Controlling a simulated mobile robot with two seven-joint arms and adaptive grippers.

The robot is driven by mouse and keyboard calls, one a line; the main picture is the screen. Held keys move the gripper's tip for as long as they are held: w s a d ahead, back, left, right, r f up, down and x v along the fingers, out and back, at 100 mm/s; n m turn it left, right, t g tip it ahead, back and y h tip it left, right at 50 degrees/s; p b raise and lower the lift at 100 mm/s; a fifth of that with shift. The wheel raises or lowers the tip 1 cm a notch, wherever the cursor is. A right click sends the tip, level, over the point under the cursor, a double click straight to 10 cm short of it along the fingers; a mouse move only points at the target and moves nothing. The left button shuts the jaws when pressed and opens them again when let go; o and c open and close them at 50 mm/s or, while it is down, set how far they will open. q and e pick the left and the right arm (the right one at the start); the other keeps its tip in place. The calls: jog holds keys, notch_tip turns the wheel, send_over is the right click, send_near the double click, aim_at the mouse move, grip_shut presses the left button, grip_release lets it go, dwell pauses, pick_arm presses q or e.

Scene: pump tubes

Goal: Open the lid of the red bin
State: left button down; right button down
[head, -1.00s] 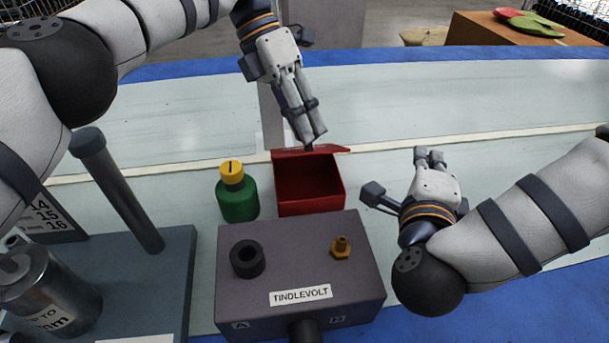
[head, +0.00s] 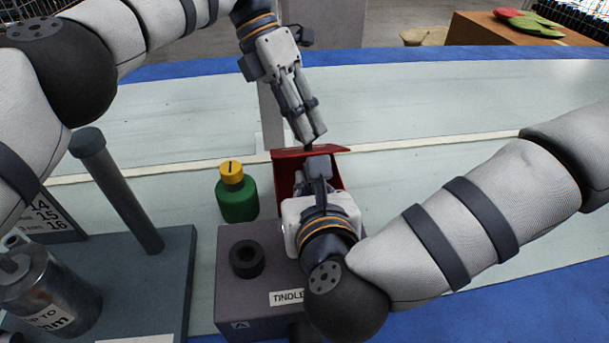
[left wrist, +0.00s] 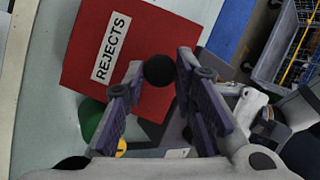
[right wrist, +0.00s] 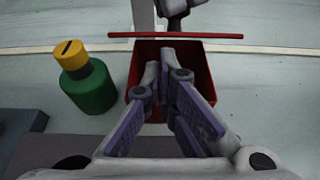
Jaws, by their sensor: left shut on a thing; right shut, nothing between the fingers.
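The red bin (right wrist: 203,68) stands on the bench behind the grey box. Its lid (head: 290,153) is raised off the opening at the back, nearly edge-on in the right wrist view (right wrist: 175,35). In the left wrist view the lid (left wrist: 150,35) shows a REJECTS label (left wrist: 111,47) and a black knob (left wrist: 159,70). My left gripper (head: 312,138) is shut on that knob. My right gripper (head: 318,163) is shut and empty, over the bin's opening. It hides most of the bin in the head view. I cannot tell how deep its fingertips reach.
A green bottle with a yellow cap (head: 237,195) stands just left of the bin. The grey TINDLEVOLT box (head: 235,290) with a black ring (head: 247,258) is in front. A dark post (head: 118,190) on a base stands at left.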

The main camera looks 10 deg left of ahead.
jog(key=shift+w+a+f, duration=0.2)
jog(key=shift+w+f, duration=0.1)
jog(key=shift+w, duration=0.35)
jog(key=shift+w+a+r, duration=0.1)
jog(key=shift+w+r, duration=0.2)
jog(key=shift+r, duration=0.2)
jog(key=shift+w+a+r, duration=0.1)
jog(key=shift+w+r, duration=0.15)
jog(key=shift+r, duration=0.2)
pick_arm(q)
jog(key=c, duration=1.3)
grip_release()
jog(key=shift+f, duration=0.1)
jog(key=shift+d, duration=0.1)
pick_arm(e)
jog(key=shift+d, duration=0.1)
jog(key=shift+f, duration=0.15)
jog(key=shift+s, duration=0.1)
